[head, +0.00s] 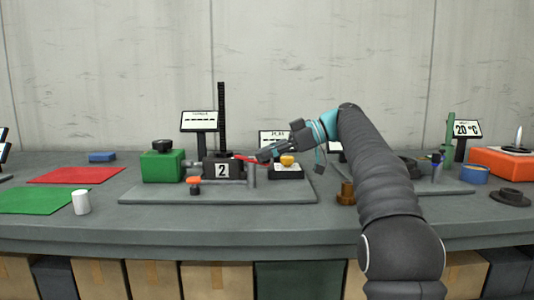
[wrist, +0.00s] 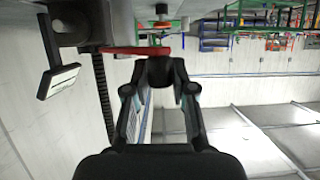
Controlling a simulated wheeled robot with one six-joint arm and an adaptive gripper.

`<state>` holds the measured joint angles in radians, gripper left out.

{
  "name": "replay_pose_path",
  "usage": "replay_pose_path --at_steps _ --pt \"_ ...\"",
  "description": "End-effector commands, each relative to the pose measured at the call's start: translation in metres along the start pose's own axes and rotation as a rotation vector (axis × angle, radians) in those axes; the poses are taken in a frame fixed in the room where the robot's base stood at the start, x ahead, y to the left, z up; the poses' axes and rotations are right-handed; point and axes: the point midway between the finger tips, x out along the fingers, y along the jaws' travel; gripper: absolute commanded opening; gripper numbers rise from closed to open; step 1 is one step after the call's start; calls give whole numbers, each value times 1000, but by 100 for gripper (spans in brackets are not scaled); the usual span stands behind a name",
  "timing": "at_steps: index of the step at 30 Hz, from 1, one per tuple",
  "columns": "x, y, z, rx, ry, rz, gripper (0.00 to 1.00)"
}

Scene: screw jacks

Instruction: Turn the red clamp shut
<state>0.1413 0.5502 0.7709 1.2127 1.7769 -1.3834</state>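The red clamp shows as a thin red bar (head: 246,158) beside the block marked 2 in the head view. In the wrist view the red bar (wrist: 135,50) runs across the picture, just beyond my fingertips, from a dark grey body at upper left. My gripper (head: 264,155) reaches in from the right, low over the grey plate, at the bar's right end.
The block marked 2 (head: 222,170) stands on a grey base plate (head: 150,196). A green box (head: 162,168) is left of it, an orange-topped knob (head: 194,181) in front, and a yellow button box (head: 287,172) close right. A black toothed column (head: 222,115) rises behind.

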Motion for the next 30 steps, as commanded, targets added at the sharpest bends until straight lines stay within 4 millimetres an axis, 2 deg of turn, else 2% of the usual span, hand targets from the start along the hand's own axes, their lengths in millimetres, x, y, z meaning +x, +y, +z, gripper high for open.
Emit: replay_pose_path --at_steps 1,2,3,14,24,30 --pt "0 0 1 1 0 -1 40" --pt "0 0 1 1 0 0 48" --pt "0 0 1 1 0 0 49" --pt "-6 1 0 1 0 3 49" --pt "-53 1 2 0 -1 4 49" --pt "-67 1 1 1 1 1 49"
